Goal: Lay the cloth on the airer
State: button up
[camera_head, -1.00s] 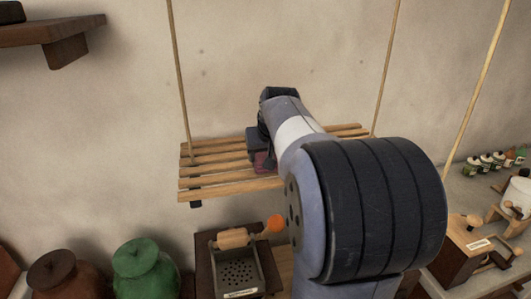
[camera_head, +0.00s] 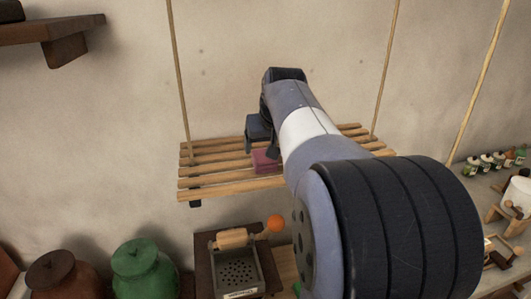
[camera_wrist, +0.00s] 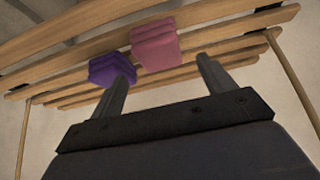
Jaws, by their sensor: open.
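The airer (camera_head: 215,182) is a hanging rack of pale wooden slats on cords; its slats (camera_wrist: 75,45) also fill the top of the wrist view. A pink cloth (camera_wrist: 156,45) lies folded over the slats, and it shows in the head view (camera_head: 265,161) near the middle of the airer. A purple cloth (camera_wrist: 112,68) hangs beside it, to its left in the wrist view. My gripper (camera_wrist: 162,67) is open, its two fingers apart with nothing between them. The left finger overlaps the purple cloth in the picture; I cannot tell whether they touch. My arm hides the airer's right part in the head view.
A wall shelf (camera_head: 55,32) juts out at upper left. Below the airer stand a green jar (camera_head: 145,268), a brown jar (camera_head: 60,275) and a box with a perforated plate (camera_head: 238,275). Small bottles (camera_head: 498,161) line the right counter.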

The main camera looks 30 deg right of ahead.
jog(key=v, duration=0.7)
jog(key=shift+r, duration=0.15)
jog(key=shift+c, duration=0.4)
dwell(0.7)
